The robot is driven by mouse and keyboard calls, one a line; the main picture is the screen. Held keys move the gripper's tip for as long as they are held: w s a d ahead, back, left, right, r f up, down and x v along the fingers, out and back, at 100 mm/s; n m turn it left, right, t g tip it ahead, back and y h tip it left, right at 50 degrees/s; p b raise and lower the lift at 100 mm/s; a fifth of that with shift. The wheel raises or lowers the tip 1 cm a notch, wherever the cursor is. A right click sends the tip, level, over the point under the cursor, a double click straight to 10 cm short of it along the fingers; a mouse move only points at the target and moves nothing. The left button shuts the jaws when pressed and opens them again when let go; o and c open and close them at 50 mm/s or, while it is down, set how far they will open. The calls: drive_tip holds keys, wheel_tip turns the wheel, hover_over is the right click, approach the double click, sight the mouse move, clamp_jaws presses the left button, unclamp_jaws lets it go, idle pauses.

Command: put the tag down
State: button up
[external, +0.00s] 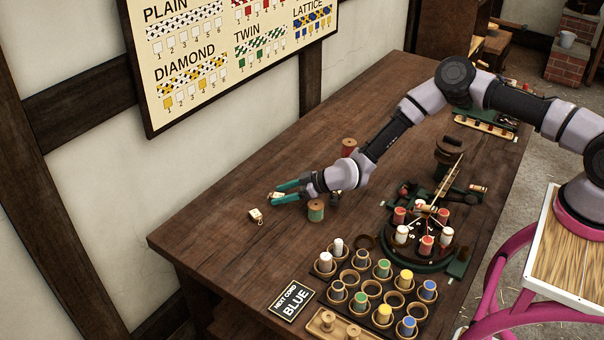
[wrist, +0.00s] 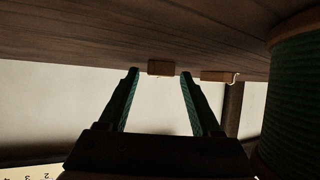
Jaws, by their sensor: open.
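My gripper (external: 273,194) reaches low over the table's left part with its teal fingers apart. A small pale tag (external: 278,196) shows between the fingertips, partly hidden by them. In the wrist view the fingers (wrist: 158,75) are open, and a tag (wrist: 162,67) appears as a small brown block at the table surface between their tips, with a gap on each side. A second pale tag (external: 256,215) with a cord loop lies on the bare table just beyond the near finger. It also shows in the wrist view (wrist: 214,76), right of the fingers.
A green spool (external: 316,210) stands close beside my gripper, large at right in the wrist view (wrist: 292,100). A red spool (external: 349,147) stands behind my arm. A bobbin rack (external: 345,280), a "NEXT CORD BLUE" sign (external: 291,299) and a round braiding stand (external: 418,258) lie rightward. The table's left end is clear.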

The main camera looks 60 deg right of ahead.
drive_tip(key=shift+r, duration=0.15)
drive_tip(key=v, duration=1.2)
drive_tip(key=s+d+r+g+h, duration=0.15)
drive_tip(key=s+r, duration=0.35)
drive_tip(key=r, duration=0.5)
drive_tip(key=s+d+r+m+g, duration=0.1)
drive_tip(key=s+d+r, duration=0.3)
drive_tip(key=r, duration=0.6)
drive_tip(key=s+d+r+g+h, duration=0.1)
drive_tip(key=s+d+r, duration=0.1)
drive_tip(key=s+r, duration=0.6)
drive_tip(key=s+d+r+m, duration=0.1)
drive_tip(key=s+r+m, duration=0.1)
drive_tip(key=s+r, duration=0.3)
drive_tip(key=s+d+r+m, duration=0.1)
drive_tip(key=s+r+m, duration=0.2)
drive_tip(key=s, duration=1.1)
drive_tip(key=s+d+r+m, duration=0.1)
drive_tip(key=s+r+m, duration=0.1)
drive_tip(key=s+r, duration=0.6)
drive_tip(key=shift+s+d+m+g, duration=0.35)
drive_tip(key=shift+s+g, duration=0.1)
drive_tip(key=shift+s, duration=0.2)
drive_tip(key=shift+o, duration=0.6)
